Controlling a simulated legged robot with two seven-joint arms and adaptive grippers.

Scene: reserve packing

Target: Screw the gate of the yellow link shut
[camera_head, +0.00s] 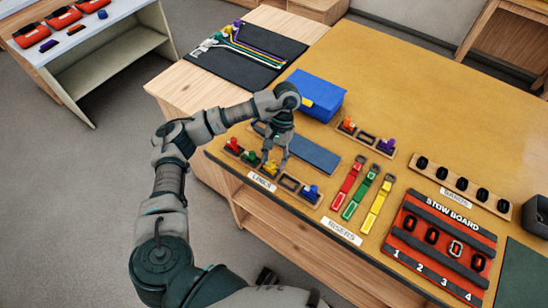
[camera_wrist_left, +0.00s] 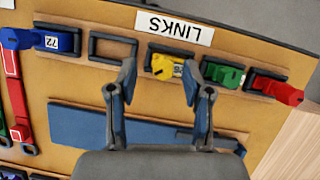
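The yellow link (camera_head: 268,168) sits in the rack labelled LINKS near the table's front edge. In the left wrist view the yellow link (camera_wrist_left: 165,66) lies over a dark slot with a small pale tag beside it; whether its gate is open or shut is too small to tell. My left gripper (camera_head: 275,166) hangs over the rack, pointing down. In the wrist view the left gripper's fingers (camera_wrist_left: 163,72) are spread apart, with the yellow link between their tips and nothing visibly clamped. My right gripper is not in view.
In the same rack are green (camera_wrist_left: 226,76), red (camera_wrist_left: 276,90) and blue (camera_wrist_left: 24,39) links and an empty slot (camera_wrist_left: 112,48). A blue flat bar (camera_head: 312,155) and blue box (camera_head: 318,92) lie behind. Risers (camera_head: 361,194) and the stow board (camera_head: 440,243) are to the right.

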